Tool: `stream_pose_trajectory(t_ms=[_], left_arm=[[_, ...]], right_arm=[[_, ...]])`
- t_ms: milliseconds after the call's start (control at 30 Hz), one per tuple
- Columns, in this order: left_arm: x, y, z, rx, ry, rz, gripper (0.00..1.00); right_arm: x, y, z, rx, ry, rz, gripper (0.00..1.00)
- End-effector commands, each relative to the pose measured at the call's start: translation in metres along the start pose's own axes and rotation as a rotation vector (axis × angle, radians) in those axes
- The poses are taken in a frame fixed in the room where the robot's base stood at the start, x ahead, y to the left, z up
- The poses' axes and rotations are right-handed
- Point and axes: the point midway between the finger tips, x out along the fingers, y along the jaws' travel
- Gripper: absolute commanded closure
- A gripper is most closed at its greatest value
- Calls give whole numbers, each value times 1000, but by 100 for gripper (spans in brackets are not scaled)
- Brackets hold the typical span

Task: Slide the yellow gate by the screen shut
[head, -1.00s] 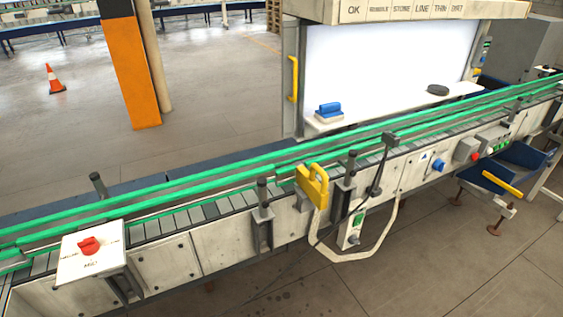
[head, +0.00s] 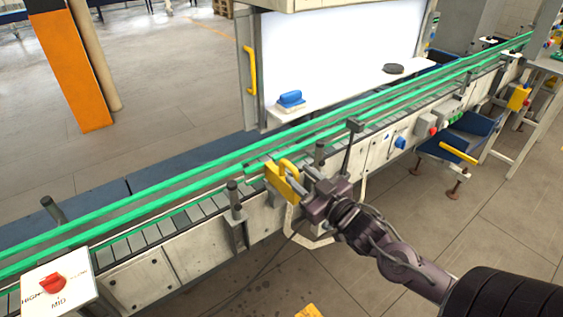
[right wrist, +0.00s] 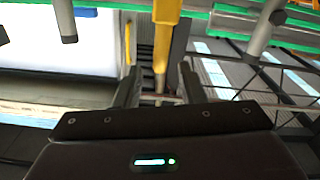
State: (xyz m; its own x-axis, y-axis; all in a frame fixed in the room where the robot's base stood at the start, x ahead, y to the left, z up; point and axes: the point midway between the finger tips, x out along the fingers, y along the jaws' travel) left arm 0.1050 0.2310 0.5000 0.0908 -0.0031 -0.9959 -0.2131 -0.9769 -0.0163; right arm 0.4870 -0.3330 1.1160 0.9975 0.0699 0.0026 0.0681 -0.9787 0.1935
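The yellow gate (head: 279,184) with its looped handle sits on the near side of the green-railed conveyor, in front of the lit screen (head: 335,55). My right gripper (head: 303,193) is right at the gate, reaching in from the lower right. In the right wrist view a yellow bar (right wrist: 161,45) stands between my two fingers (right wrist: 160,88). The fingers are spread, with gaps visible on both sides of the bar. The fingertips' exact contact with the gate is hidden in the head view. My left gripper is not in view.
Green guide rails (head: 150,190) run along the conveyor. Posts (head: 234,200) and a dark lever (head: 352,135) stand close to the gate. A blue-handled block (head: 291,99) and a dark disc (head: 393,68) rest on the screen's ledge. A red knob box (head: 60,287) is at lower left.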

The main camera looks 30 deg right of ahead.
Motion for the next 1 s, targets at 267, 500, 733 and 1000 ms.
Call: stream_pose_trajectory(t_ms=[267, 500, 733, 1000], left_arm=[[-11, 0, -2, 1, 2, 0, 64], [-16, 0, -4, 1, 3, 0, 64], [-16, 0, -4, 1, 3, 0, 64], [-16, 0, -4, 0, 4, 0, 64]], right_arm=[[39, 1, -3, -3, 2, 2, 64], [58, 1, -1, -1, 0, 2, 64], [62, 0, 1, -2, -2, 2, 64], [61, 0, 0, -2, -2, 1, 82]])
